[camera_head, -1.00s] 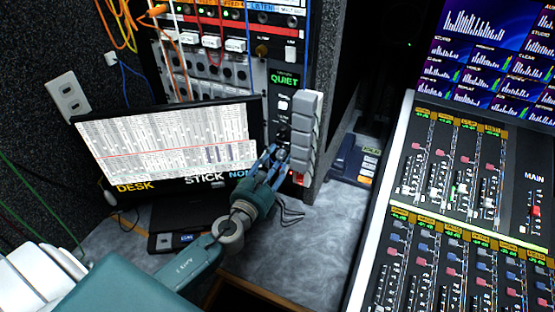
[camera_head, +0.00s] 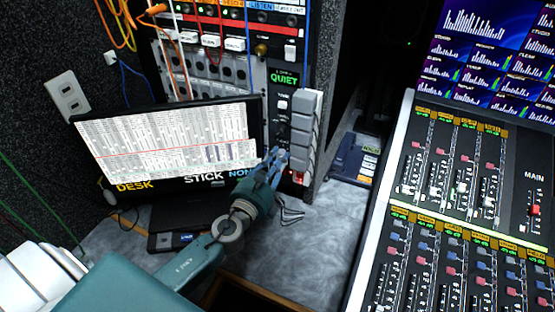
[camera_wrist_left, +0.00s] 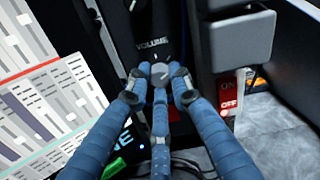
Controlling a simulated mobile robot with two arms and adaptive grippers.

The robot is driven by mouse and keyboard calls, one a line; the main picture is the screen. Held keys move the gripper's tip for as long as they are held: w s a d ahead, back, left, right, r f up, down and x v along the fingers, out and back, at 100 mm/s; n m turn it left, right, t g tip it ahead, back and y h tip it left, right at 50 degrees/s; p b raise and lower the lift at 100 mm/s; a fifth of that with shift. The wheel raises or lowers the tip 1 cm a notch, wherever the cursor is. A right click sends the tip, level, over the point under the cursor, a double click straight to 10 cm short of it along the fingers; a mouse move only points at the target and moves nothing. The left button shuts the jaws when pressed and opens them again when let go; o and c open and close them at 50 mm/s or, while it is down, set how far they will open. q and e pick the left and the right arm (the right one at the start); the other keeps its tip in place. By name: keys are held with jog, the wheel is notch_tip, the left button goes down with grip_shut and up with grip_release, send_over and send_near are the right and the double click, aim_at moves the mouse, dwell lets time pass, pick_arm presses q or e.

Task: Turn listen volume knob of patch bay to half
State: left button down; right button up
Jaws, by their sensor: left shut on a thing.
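The patch bay (camera_head: 282,118) is a dark upright panel below a green "QUIET" display. In the left wrist view, a round grey knob (camera_wrist_left: 160,74) sits under the "VOLUME" label on this panel. My left gripper (camera_head: 277,156) reaches the lower part of the panel from the front. In the wrist view its blue fingers (camera_wrist_left: 160,82) are shut around the knob, with a fingertip on each side. A light pointer mark shows on the knob, but its exact setting is hard to read. In the head view the fingers hide the knob. My right gripper is not in view.
Grey blocks (camera_head: 305,135) stand close right of the knob, above a red ON/OFF switch (camera_wrist_left: 229,97). A monitor (camera_head: 165,145) stands close on the left. A mixing console (camera_head: 455,215) fills the right.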

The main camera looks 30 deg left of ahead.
pick_arm(q)
jog(key=shift+r+n, duration=0.1)
jog(key=shift+n, duration=0.3)
jog(key=shift+n+b, duration=0.45)
jog(key=shift+n, duration=0.55)
jog(key=n, duration=0.2)
jog(key=shift+n, duration=0.4)
jog(key=n, duration=0.5)
jog(key=shift+a+b, duration=0.1)
jog(key=shift+b, duration=0.25)
jog(key=n, duration=0.4)
jog(key=shift+n+p, duration=0.35)
jog(key=shift+n, duration=0.05)
jog(key=shift+n+p, duration=0.65)
jog(key=shift+n, duration=1.85)
